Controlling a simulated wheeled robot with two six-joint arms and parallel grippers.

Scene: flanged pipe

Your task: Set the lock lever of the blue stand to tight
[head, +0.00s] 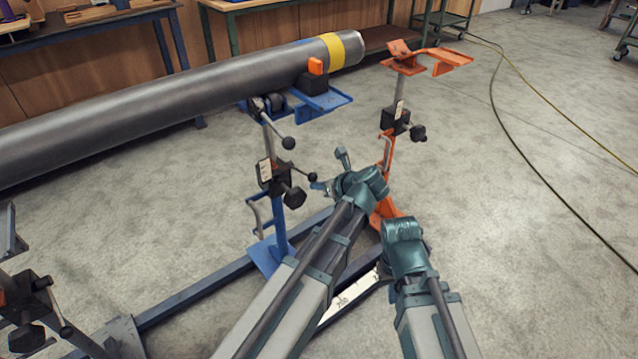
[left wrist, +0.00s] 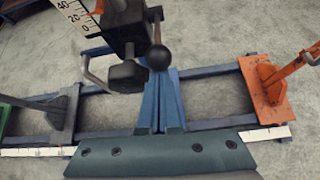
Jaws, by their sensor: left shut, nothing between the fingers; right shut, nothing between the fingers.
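The blue stand (head: 279,228) holds up the far end of the steel pipe (head: 190,85). Its dark clamp carries a black knob (head: 294,197) and a thin lock lever with a black ball end (head: 312,177) pointing right. In the left wrist view the lever's ball (left wrist: 158,57) shows large, beside the knob (left wrist: 128,75). My left gripper (head: 319,187) is shut and empty, its tip just below and right of the lever ball; I cannot tell whether they touch. My right arm's teal wrist (head: 404,245) is lower right; its fingers are hidden.
An orange stand (head: 388,150) with an empty head stands right of the blue one. A darker stand (head: 30,300) is at the lower left. A floor rail (head: 190,295) with a white scale joins the stands. Cables (head: 540,170) cross the open floor at right.

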